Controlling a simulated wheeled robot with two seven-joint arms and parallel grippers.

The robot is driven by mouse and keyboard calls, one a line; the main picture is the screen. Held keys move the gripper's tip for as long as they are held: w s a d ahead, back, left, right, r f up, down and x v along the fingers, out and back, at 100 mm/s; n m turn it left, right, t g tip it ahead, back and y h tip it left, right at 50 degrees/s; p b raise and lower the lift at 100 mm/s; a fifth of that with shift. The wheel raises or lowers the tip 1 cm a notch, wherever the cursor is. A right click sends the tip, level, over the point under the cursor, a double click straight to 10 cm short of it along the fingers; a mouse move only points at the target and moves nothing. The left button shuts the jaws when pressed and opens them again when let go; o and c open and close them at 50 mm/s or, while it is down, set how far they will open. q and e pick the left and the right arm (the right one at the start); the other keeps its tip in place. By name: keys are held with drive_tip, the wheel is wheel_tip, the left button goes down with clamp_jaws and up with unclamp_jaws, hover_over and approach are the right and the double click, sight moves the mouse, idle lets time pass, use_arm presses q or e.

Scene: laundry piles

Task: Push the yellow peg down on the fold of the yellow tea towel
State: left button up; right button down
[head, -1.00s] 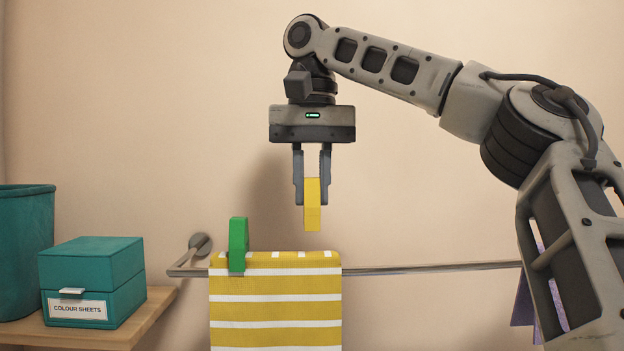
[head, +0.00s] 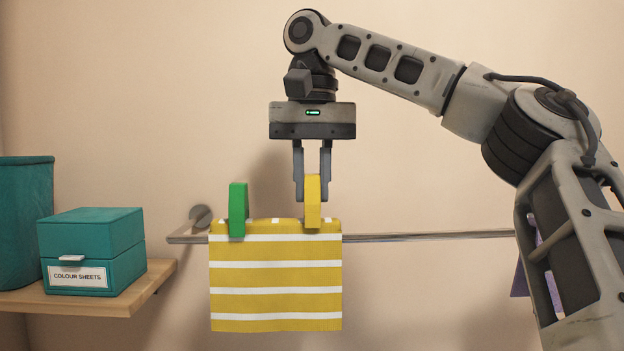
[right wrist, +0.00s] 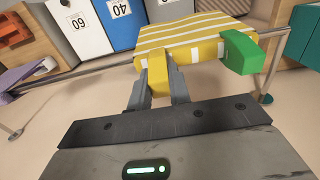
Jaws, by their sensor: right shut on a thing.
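The yellow tea towel (head: 276,280), with white stripes, hangs folded over a metal rail. My right gripper (head: 312,192) points down over the right part of the fold, shut on the yellow peg (head: 312,212). The peg is upright, and its lower end overlaps the towel's top edge, a little less far down than the green peg (head: 238,208) clipped at the left. In the right wrist view the yellow peg (right wrist: 158,78) sits between the fingers against the towel (right wrist: 185,42). How deep its jaws go over the fold is hidden. My left gripper is out of view.
A teal box labelled COLOUR SHEETS (head: 92,250) and a teal bin (head: 24,220) stand on a wooden shelf (head: 85,301) at left. The rail (head: 430,237) runs right towards a purple cloth (head: 520,284). In the wrist view, numbered bins (right wrist: 78,28) lie beyond the rail.

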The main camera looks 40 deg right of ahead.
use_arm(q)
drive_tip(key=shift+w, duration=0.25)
use_arm(e)
drive_tip(key=shift+f, duration=0.35)
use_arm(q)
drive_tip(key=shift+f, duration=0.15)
use_arm(e)
drive_tip(key=shift+f, duration=0.3)
drive_tip(key=c, duration=1.2)
unclamp_jaws()
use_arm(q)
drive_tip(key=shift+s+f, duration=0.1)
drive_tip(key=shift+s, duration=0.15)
use_arm(e)
drive_tip(key=shift+r, duration=0.25)
wheel_tip(320, 180, up, 7)
drive_tip(key=p, duration=0.4)
drive_tip(key=shift+f, duration=0.2)
drive_tip(key=shift+r+p, duration=0.25)
drive_tip(key=shift+p, duration=0.15)
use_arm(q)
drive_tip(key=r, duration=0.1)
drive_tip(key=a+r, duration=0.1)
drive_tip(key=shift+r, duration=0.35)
